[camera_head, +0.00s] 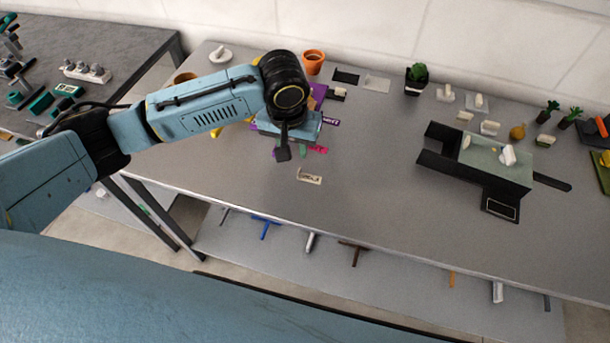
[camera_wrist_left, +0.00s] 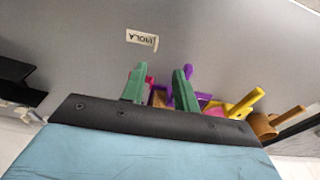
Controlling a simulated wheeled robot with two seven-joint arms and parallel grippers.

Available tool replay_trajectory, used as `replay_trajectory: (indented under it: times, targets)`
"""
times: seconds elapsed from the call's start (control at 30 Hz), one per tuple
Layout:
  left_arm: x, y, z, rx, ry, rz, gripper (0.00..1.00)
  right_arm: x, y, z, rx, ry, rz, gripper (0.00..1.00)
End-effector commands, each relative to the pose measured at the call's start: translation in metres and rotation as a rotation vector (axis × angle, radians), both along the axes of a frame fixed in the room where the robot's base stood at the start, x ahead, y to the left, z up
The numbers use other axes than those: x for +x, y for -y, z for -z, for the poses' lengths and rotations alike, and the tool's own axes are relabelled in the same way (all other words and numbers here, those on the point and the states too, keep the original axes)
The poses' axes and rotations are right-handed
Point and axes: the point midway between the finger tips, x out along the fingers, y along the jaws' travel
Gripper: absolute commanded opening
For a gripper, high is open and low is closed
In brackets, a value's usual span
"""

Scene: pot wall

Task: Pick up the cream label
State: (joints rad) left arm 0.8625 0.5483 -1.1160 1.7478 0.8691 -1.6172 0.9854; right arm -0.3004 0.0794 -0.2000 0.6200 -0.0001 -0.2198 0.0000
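The cream label (camera_head: 309,175) lies flat on the grey table near its front edge, with dark lettering on it. In the left wrist view the cream label (camera_wrist_left: 141,38) shows beyond the fingertips, upside down. My left gripper (camera_head: 302,149) is above the table, just behind the label in the head view. Its two green fingers (camera_wrist_left: 160,76) stand apart with no label between them, and the gripper is apart from the label. The arm hides part of the table behind the gripper. My right gripper is not in view.
Purple and pink labels (camera_head: 318,150) lie close around the left gripper. Behind stand an orange pot (camera_head: 313,61) and a potted plant (camera_head: 416,78). A dark device with a pale green top (camera_head: 500,160) stands at the right. The table's middle is clear.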

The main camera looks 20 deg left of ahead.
Motion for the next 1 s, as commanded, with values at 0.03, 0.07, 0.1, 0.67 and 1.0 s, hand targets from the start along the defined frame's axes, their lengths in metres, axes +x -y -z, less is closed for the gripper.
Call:
replay_trajectory:
  times: [0.03, 0.07, 0.1, 0.67, 1.0]
  targets:
    - [0.001, 0.000, 0.011, 0.002, -0.002, 0.000, 0.30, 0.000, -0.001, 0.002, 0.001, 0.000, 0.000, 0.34]
    - [0.002, 0.000, 0.016, 0.001, 0.000, 0.000, 0.30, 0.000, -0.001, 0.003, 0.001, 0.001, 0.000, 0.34]
    - [0.003, 0.000, 0.021, 0.001, 0.000, 0.000, 0.30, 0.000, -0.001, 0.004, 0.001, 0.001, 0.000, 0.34]
    - [0.007, 0.008, 0.082, 0.000, 0.001, 0.002, 0.30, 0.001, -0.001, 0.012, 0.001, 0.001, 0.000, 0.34]
    - [0.008, 0.009, 0.086, -0.002, 0.003, 0.003, 0.25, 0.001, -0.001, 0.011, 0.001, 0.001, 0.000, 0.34]
